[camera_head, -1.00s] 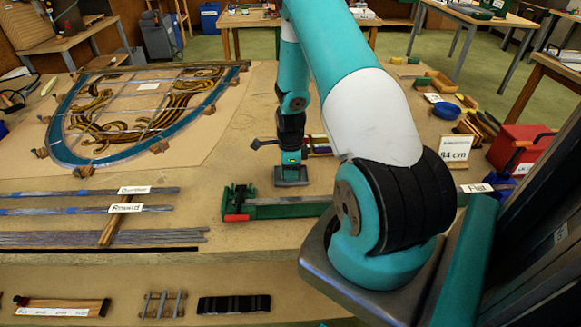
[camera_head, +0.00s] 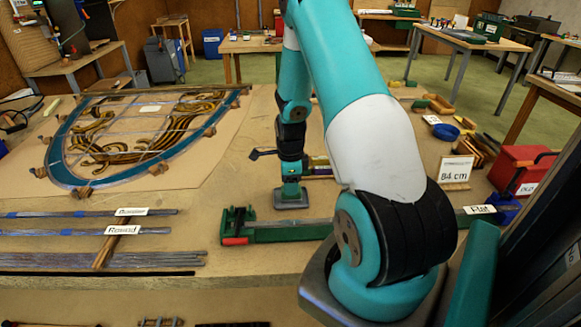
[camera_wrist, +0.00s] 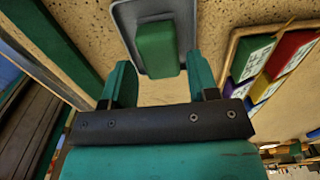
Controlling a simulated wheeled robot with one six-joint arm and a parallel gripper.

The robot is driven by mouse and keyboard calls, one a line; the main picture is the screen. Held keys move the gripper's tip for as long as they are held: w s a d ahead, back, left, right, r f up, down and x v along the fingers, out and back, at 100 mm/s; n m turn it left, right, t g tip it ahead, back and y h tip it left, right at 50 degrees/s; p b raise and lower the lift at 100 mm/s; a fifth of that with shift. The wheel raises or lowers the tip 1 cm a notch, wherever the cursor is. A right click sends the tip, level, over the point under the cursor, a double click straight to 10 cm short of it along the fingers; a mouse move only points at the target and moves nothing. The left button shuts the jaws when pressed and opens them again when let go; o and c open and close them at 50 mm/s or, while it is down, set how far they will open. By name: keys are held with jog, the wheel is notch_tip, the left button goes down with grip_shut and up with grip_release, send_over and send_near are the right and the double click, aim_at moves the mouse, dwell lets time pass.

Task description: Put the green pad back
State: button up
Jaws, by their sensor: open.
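The green pad (camera_wrist: 157,50) is a small green block in the wrist view. It lies in a shallow grey tray (camera_wrist: 124,22) on the bench. The tray (camera_head: 292,206) also shows in the head view, under my gripper (camera_head: 291,192), where the pad cannot be made out. In the wrist view my gripper (camera_wrist: 160,77) is open. Its two teal fingers stand to either side of the pad's near end, with a gap on each side. How high the fingertips are above the tray is unclear.
A wooden rack (camera_wrist: 231,58) of coloured, labelled blocks lies right of the tray. A green bar clamp (camera_head: 290,232) lies in front of it. The leaded panel (camera_head: 140,130) and lead strips (camera_head: 75,232) are to the left. A red box (camera_head: 517,168) stands at the right.

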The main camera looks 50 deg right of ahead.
notch_tip(320, 180, up, 8)
jog(key=b, duration=0.2)
jog(key=a+r+n+y, duration=0.1)
jog(key=a+r+n, duration=0.35)
jog(key=a, duration=0.25)
jog(key=w+a+r+n+t, duration=0.1)
jog(key=a+r+n, duration=0.2)
jog(key=a+n, duration=0.3)
jog(key=a+r+n+y, duration=0.1)
jog(key=a+r+n, duration=0.25)
jog(key=a, duration=0.45)
jog(key=s+a+r+n+y, duration=0.1)
jog(key=s+a+r+n, duration=0.2)
jog(key=s+a+n, duration=0.5)
jog(key=s+a+r+n+g+y, duration=0.1)
jog(key=s+a+r+n, duration=0.2)
jog(key=s+a+n, duration=0.5)
jog(key=a+n, duration=0.1)
jog(key=n, duration=0.4)
jog(key=shift+s+a+r, duration=0.2)
jog(key=shift+r, duration=0.2)
